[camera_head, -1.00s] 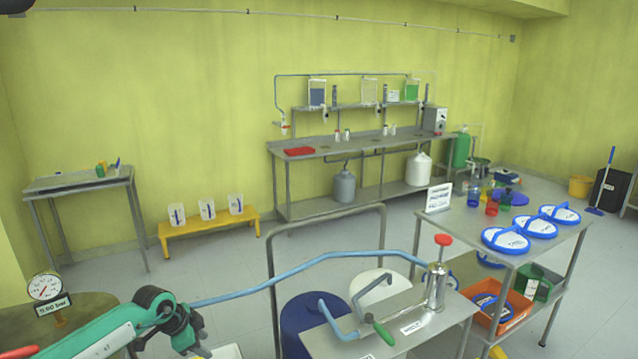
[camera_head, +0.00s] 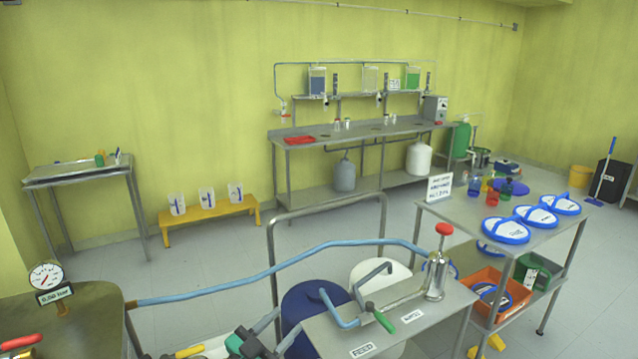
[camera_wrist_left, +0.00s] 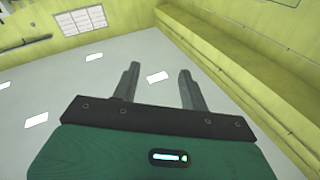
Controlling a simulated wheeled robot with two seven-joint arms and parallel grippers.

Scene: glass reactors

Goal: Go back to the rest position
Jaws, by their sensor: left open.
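My left gripper (camera_head: 277,328) shows at the bottom edge of the head view, green with grey fingers spread apart and nothing between them. It is left of the steel table with the hand pump, in front of the blue drum. My right gripper is not in view.
A blue hose (camera_head: 280,266) runs from the reactor lid (camera_head: 95,318) to the pump (camera_head: 436,278) on the steel table (camera_head: 455,300). A blue drum (camera_head: 300,303) stands beside that table. A metal rail (camera_head: 272,262) rises behind.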

